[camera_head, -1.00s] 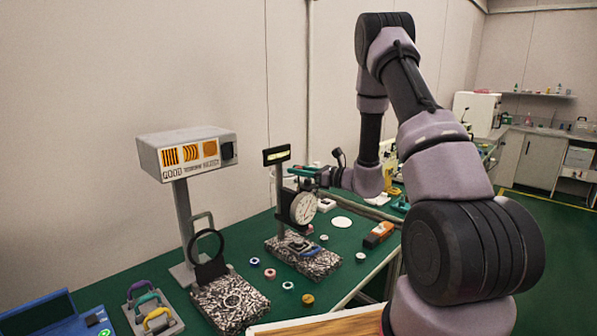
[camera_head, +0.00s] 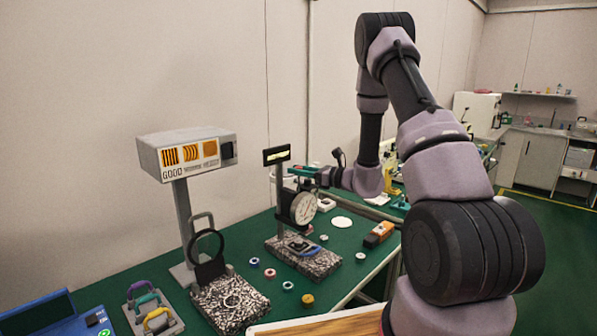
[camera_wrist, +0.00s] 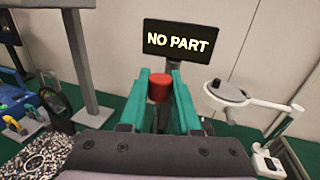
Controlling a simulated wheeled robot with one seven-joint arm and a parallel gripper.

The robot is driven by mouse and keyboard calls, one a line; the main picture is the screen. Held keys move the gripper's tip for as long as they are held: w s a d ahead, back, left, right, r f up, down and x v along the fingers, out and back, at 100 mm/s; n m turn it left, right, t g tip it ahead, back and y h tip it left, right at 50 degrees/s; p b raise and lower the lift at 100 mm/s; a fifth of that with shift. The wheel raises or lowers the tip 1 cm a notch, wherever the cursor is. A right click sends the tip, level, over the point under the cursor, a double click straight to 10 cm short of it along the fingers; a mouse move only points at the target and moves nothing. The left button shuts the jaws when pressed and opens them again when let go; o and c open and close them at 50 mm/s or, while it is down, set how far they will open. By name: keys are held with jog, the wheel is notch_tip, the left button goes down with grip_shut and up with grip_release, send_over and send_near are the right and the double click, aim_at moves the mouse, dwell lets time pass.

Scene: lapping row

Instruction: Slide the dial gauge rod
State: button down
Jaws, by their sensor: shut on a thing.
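The dial gauge (camera_head: 303,207), with a round white face, stands on a post over a speckled granite base (camera_head: 318,266). My gripper (camera_head: 296,171) is at the top of the gauge, beside the post. In the wrist view the green fingers of my gripper (camera_wrist: 159,84) are shut on a red cap (camera_wrist: 159,88), seemingly the top of the gauge rod. The rest of the rod is hidden behind my fingers and wrist. A black display (camera_wrist: 181,39) behind the cap reads "NO PART"; it also shows in the head view (camera_head: 276,155).
A sign box (camera_head: 187,153) on a grey post and a ring-shaped magnifier (camera_head: 207,246) over another speckled base stand to the left. Several small rings and discs lie on the green table (camera_head: 250,245). An orange block (camera_head: 378,234) lies right of the gauge. A lamp-like device (camera_wrist: 228,92) stands close on the right.

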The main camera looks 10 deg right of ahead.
notch_tip(320, 180, down, 3)
jog(key=shift+r, duration=0.2)
dwell(0.4)
jog(key=c, duration=0.6)
grip_release()
jog(key=v, duration=1)
jog(key=shift+s+d, duration=0.25)
jog(key=shift+d, duration=0.05)
